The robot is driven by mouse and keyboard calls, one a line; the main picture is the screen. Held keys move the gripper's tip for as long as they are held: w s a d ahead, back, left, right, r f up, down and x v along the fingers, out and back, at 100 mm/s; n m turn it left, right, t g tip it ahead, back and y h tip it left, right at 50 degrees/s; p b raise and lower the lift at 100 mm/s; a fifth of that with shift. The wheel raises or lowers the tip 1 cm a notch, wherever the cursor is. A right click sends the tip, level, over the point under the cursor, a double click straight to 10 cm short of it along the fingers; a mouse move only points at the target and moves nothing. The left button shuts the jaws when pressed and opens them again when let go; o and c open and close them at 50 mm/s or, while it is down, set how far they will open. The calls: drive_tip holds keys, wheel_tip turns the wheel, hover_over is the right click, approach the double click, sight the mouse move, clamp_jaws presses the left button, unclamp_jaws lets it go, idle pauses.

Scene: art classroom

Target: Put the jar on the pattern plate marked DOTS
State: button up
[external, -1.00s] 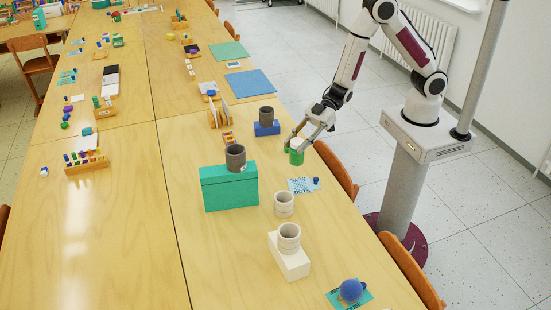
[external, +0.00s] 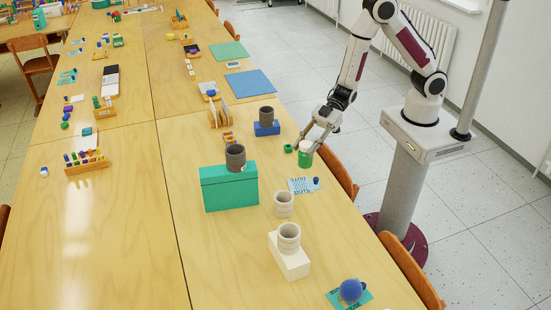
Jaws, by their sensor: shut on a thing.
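My gripper (external: 308,145) is shut on a green jar with a pale top (external: 305,158), at the right side of the table near its edge. Whether the jar touches the table or hangs just above it, I cannot tell. A light blue pattern plate (external: 299,187) lies flat in front of the jar, nearer the camera. Its small upside-down lettering looks like DOTS. A small dark blue object (external: 316,181) sits at its right edge. Another teal plate (external: 336,299) lies at the front right under a blue ball (external: 351,290); its lettering is unclear.
A small green object (external: 288,149) lies just left of the jar. A teal box (external: 230,190) bears a dark grey cup (external: 235,157). A beige cup (external: 284,204), a white block (external: 289,262) with a cup on it, and a blue block (external: 267,129) with a dark cup stand around.

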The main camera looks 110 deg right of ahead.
sight(300, 163)
drive_tip(key=shift+f, duration=2.35)
drive_tip(key=shift+f, duration=0.1)
drive_tip(key=shift+f, duration=2)
drive_tip(key=shift+f, duration=0.15)
drive_tip(key=o, duration=1.4)
drive_tip(key=shift+c, duration=0.2)
drive_tip(key=shift+s+d+r, duration=0.1)
drive_tip(key=shift+r, duration=0.1)
drive_tip(key=v, duration=1.1)
drive_tip(key=shift+s+r, duration=0.2)
drive_tip(key=shift+s, duration=0.05)
